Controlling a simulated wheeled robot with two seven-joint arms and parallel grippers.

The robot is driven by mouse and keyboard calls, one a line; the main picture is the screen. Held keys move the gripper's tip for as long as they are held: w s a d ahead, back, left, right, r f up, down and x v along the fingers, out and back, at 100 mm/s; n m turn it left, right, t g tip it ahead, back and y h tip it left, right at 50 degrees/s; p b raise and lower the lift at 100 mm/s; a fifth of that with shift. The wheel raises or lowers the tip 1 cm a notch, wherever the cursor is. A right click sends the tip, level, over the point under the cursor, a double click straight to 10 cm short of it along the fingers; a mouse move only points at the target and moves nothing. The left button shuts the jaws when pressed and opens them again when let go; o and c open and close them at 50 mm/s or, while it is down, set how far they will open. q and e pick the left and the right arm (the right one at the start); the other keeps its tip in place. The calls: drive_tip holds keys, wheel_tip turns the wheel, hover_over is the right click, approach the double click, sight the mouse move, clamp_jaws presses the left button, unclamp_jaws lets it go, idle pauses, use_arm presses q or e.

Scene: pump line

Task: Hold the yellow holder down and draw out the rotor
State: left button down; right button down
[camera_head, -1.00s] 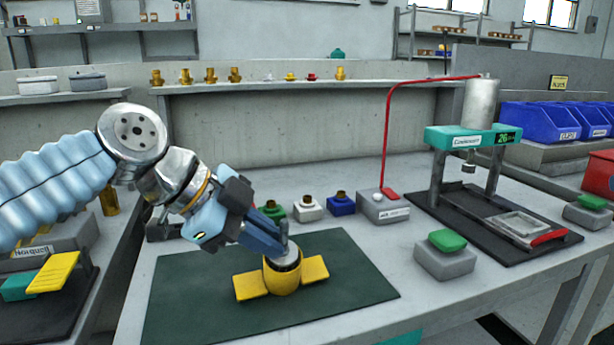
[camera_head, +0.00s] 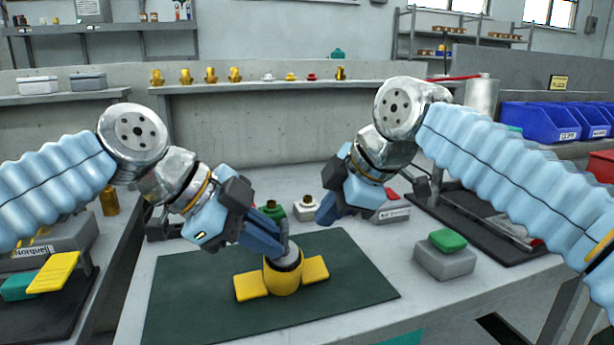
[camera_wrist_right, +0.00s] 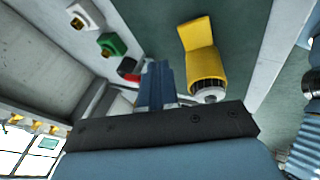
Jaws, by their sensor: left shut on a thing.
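The yellow holder (camera_head: 283,279) stands on the dark green mat (camera_head: 205,275), with a flat wing on each side. The grey rotor (camera_head: 289,258) sits in its round opening with its top above the rim. My left gripper (camera_head: 284,242) is shut on the rotor from above, its fingers hiding part of it. My right gripper (camera_head: 327,212) is in the air behind and right of the holder, apart from it. In the right wrist view its fingers (camera_wrist_right: 157,84) look together with nothing between them. That view also shows the holder (camera_wrist_right: 200,45) beyond the fingers.
Green (camera_head: 272,210) and white (camera_head: 306,209) blocks with brass fittings stand behind the mat. A grey box with a green top (camera_head: 446,255) stands to the right. A press stand, partly hidden by my right arm, is at the back right. The mat's front is clear.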

sight(314, 259)
drive_tip(key=shift+s+a+f+n, duration=0.15)
drive_tip(key=shift+s+a+n, duration=0.15)
drive_tip(key=shift+a, duration=0.2)
drive_tip(key=shift+a+f, duration=0.15)
drive_tip(key=shift+f, duration=0.1)
use_arm(q)
drive_tip(key=shift+f, duration=0.25)
use_arm(e)
drive_tip(key=shift+f, duration=3.1)
drive_tip(key=shift+f, duration=0.1)
drive_tip(key=shift+d+f, duration=0.25)
drive_tip(key=shift+f, duration=0.1)
use_arm(q)
drive_tip(key=shift+r, duration=0.15)
use_arm(e)
drive_tip(key=shift+w, duration=0.1)
drive_tip(key=shift+a+r, duration=0.2)
use_arm(q)
wheel_tip(314, 259, up, 8)
use_arm(e)
drive_tip(key=shift+r, duration=0.1)
